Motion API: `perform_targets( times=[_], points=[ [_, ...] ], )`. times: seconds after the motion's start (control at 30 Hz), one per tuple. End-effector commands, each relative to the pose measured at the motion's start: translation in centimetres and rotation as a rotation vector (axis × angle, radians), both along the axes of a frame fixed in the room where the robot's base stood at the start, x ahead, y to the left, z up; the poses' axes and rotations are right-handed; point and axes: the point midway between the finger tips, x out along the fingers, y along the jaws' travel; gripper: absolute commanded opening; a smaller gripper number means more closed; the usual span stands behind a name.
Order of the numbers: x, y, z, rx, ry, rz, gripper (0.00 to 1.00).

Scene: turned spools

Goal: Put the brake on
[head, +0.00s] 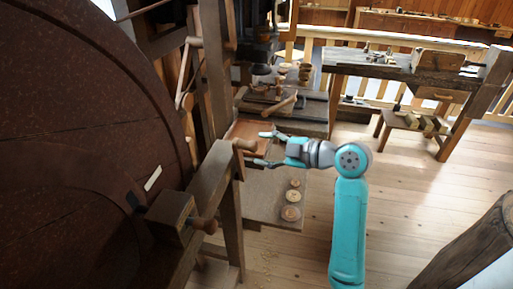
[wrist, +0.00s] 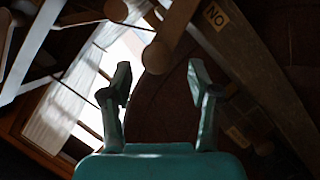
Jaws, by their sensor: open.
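A wooden handle with a rounded end (head: 244,145) sticks out from the top of a timber post beside the big dark wheel (head: 75,150). My gripper (head: 264,149) is open in front of this handle, with its fingers pointing at it. In the wrist view the handle's round end (wrist: 157,57) lies between and just beyond the open fingertips (wrist: 158,78); I see no grip on it.
A low board with several round wooden pieces (head: 291,213) lies below my arm. A bench with turned pieces (head: 290,105) stands behind. A workbench (head: 410,68) and stool (head: 415,122) are at the back right. A thick post (head: 480,240) stands front right; the floor between is clear.

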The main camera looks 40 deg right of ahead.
Motion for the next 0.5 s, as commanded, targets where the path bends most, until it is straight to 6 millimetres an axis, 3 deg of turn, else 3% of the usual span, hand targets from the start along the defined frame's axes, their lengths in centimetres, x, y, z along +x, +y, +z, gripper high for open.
perform_targets(
  times=[0.3,0.5],
  points=[
    [-5.5,-2.2,1.6,-0.001,-0.001,-0.003,0.61],
    [-7.3,-2.8,2.1,0.0,0.0,0.0,0.61]
  ],
)
